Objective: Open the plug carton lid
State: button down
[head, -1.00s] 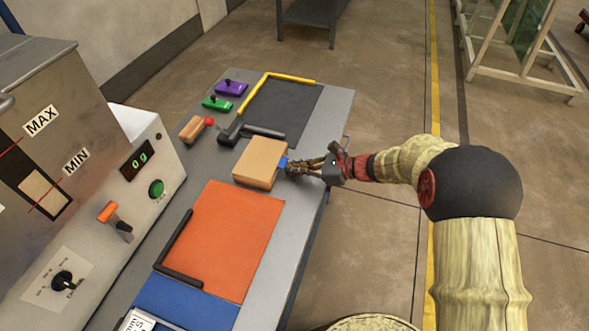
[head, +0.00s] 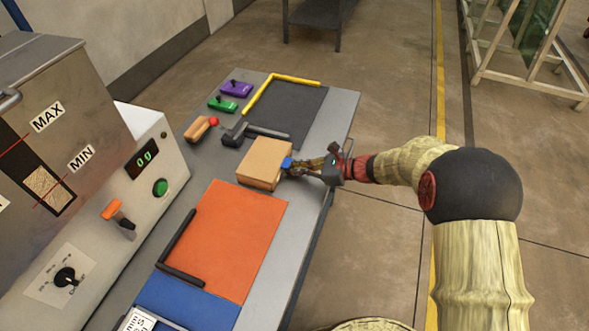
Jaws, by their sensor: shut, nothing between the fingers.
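The plug carton (head: 262,161) is a small tan box on the grey table, between the orange mat and the dark mat. Its top looks closed. A blue tab (head: 286,162) shows on its right side. My gripper (head: 289,167) is at that right side, with its fingers pointing left at the blue tab. The fingers are shut and hold nothing. They look very close to the tab, but I cannot tell whether they touch it.
The orange mat (head: 228,238) lies in front of the carton. A black clamp (head: 240,134) and a dark mat (head: 287,112) with a yellow edge lie behind it. Purple (head: 237,88) and green (head: 222,104) switches stand at the back left. The washer (head: 120,190) stands at the left.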

jog(key=shift+s+f+p, duration=0.1)
jog(key=shift+s+p, duration=0.25)
jog(key=shift+p, duration=0.1)
jog(key=shift+w+r, duration=0.1)
jog(key=shift+r, duration=0.15)
jog(key=shift+r, duration=0.2)
